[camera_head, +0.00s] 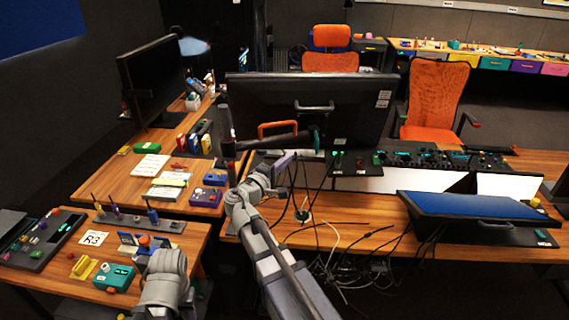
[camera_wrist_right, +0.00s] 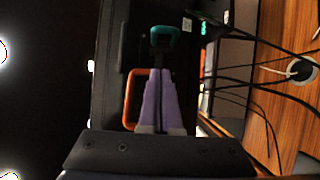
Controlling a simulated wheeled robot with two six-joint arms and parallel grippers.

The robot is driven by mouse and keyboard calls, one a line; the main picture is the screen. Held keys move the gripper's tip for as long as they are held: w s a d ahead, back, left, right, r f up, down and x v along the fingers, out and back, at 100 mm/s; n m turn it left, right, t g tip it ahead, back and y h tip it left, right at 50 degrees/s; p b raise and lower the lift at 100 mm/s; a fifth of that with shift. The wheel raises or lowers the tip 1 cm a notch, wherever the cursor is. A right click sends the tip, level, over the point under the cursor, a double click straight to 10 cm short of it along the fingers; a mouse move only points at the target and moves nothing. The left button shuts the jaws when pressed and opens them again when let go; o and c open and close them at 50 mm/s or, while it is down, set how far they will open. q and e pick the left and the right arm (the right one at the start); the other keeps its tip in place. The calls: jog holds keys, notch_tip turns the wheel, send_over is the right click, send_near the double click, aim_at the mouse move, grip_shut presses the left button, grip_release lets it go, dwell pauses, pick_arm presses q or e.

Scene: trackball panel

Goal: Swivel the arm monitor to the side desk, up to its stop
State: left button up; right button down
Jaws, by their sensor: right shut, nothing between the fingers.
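The arm monitor (camera_head: 350,115) is a wide black screen seen from behind, above the wooden console. An orange handle (camera_head: 278,125) shows at its lower left, beside a dark support arm (camera_head: 265,143) on an upright post (camera_head: 226,130). My right gripper (camera_head: 288,160) is just below the handle, its purple fingers shut and empty. In the right wrist view the shut fingers (camera_wrist_right: 160,72) overlap the orange handle (camera_wrist_right: 131,98); whether they touch it is unclear. A teal part (camera_wrist_right: 165,36) lies beyond the tips. My left gripper is not visible; only my left forearm shows.
The side desk (camera_head: 105,190) at left bears papers, small boxes and another black monitor (camera_head: 152,80). A lower desk with small devices stands in front of it. Loose cables (camera_head: 335,240) hang over the console, and a tilted blue-screened panel (camera_head: 465,207) stands at right.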

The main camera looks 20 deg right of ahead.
jog(key=w+d, duration=0.2)
jog(key=d, duration=0.7)
jog(key=shift+w, duration=0.2)
jog(key=shift+d, duration=0.15)
